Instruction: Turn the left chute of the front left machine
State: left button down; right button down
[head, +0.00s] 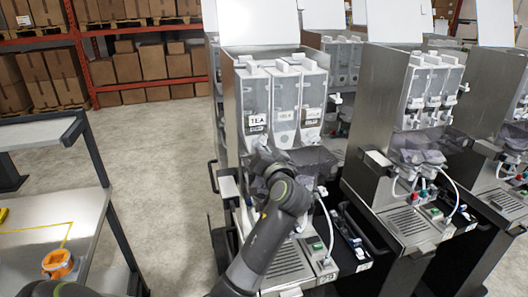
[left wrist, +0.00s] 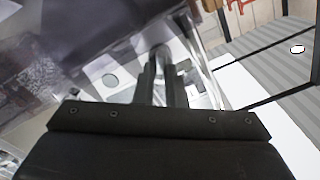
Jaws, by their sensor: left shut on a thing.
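The front left machine (head: 232,135) stands in the middle of the head view, with several clear canisters (head: 285,105) under a raised white lid. The left canister carries a label reading TEA. Greyish see-through chutes (head: 314,158) sit below the canisters; my left wrist covers the left one in the head view. My left gripper (left wrist: 161,78) reaches up to that spot, its two dark fingers close together in the left wrist view. They are shut on a pale rounded part, which I take to be the left chute (left wrist: 160,52). My right gripper is not in view.
Another machine (head: 375,110) stands close on the right. A drip tray (head: 287,262) and a white hose (head: 327,222) are below the chutes. Open floor (head: 160,190) lies between cart and machine.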

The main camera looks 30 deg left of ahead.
pick_arm(q)
jog(key=m, duration=1.6)
jog(key=shift+f+m, duration=0.15)
jog(key=shift+m, duration=0.55)
jog(key=c, duration=1.8)
grip_release()
jog(key=o, duration=0.3)
jog(key=shift+w+a+f, duration=0.15)
jog(key=shift+a, duration=0.05)
jog(key=shift+d, duration=0.15)
